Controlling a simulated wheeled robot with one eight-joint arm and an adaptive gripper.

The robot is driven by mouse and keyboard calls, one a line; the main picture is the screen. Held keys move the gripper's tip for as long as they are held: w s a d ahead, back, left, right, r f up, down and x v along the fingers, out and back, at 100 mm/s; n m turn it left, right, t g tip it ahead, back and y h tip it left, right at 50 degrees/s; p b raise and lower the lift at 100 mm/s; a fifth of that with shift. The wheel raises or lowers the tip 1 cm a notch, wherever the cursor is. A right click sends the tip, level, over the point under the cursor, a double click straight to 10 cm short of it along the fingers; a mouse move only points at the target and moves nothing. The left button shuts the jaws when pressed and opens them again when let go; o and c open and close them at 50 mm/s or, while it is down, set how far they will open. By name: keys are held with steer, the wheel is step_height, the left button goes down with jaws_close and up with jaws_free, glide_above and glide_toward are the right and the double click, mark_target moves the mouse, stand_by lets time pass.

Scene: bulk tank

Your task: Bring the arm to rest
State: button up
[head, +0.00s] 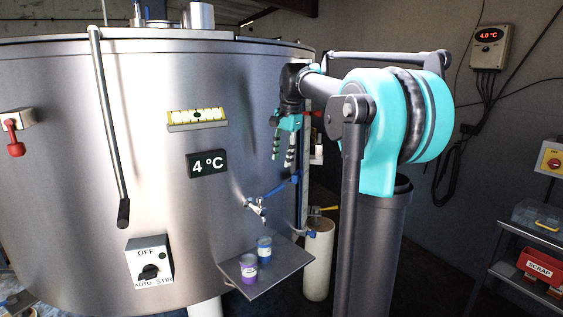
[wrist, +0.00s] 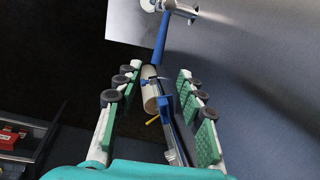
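My gripper (head: 284,142) hangs with its fingers pointing down, in front of the right side of the steel tank (head: 70,110) in the head view. My arm shows in turquoise and dark grey at the right. In the wrist view my gripper (wrist: 152,115) has its two green-padded fingers wide apart, with nothing held between them. Below and beyond the fingers the wrist view shows a blue lever or pipe (wrist: 162,38) and a pale cylinder (wrist: 150,90). The fingers look clear of these, though the exact distance cannot be told.
A small shelf (head: 285,276) on the tank holds a purple cup (head: 249,268) and a blue cup (head: 264,249) below a tap (head: 257,207). A long handle (head: 108,130) stands out at the tank's left.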

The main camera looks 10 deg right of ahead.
steer(key=s+d+f+n+t, duration=0.1)
steer(key=s+f+n, duration=0.4)
steer(key=s+f, duration=0.9)
steer(key=s+d+f+n+t+h, duration=0.1)
steer(key=s+f+n, duration=0.5)
steer(key=s+f, duration=0.8)
step_height(320, 180, down, 6)
steer(key=shift+s+d, duration=0.2)
steer(key=shift+d, duration=0.3)
steer(key=m+g+y, duration=0.1)
steer(key=m+g, duration=0.1)
steer(key=m, duration=0.9)
glide_toward(278, 186)
steer(key=f, duration=0.3)
steer(key=w+f, duration=0.1)
steer(key=f, duration=0.2)
steer(key=a+f, duration=0.1)
steer(key=f, duration=0.2)
steer(key=shift+w+f, duration=0.2)
steer(key=shift+f, duration=0.05)
